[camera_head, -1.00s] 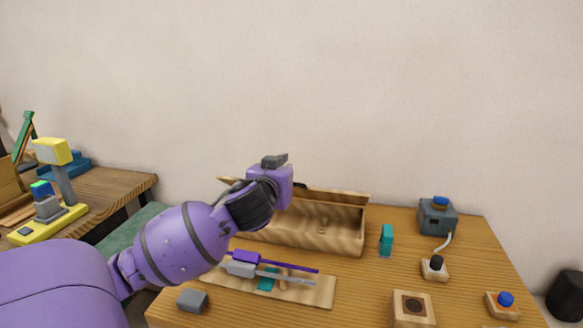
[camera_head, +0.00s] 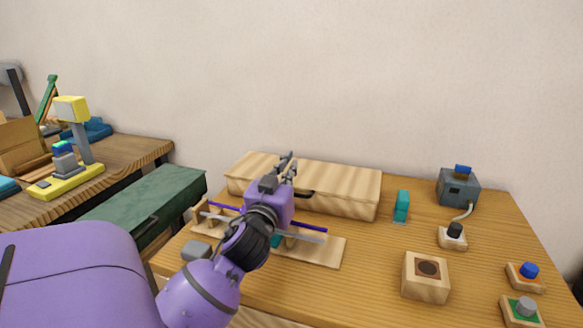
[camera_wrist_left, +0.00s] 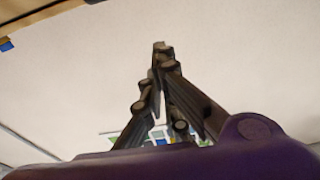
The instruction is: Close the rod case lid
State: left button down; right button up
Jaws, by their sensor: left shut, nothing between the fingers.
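The wooden rod case (camera_head: 345,188) stands at the back of the table, and its lid (camera_head: 330,173) lies flat across the top, so the case looks closed. A dark handle shows on its front, partly beside my gripper. My left gripper (camera_head: 287,162) is shut and empty, its fingers pointing up and back in front of the case lid. In the left wrist view the fingers (camera_wrist_left: 160,48) come together at the tips, with nothing between them. I cannot tell whether they touch the case. My right gripper is in neither view.
A wooden rod rack (camera_head: 320,250) with purple and grey rods lies in front of the case, partly hidden by my arm. A teal block (camera_head: 401,206), a grey box (camera_head: 458,187), a wooden block (camera_head: 425,277) and button blocks (camera_head: 526,276) stand to the right.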

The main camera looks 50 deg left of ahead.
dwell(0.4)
pick_arm(q)
jog(key=v, duration=1.2)
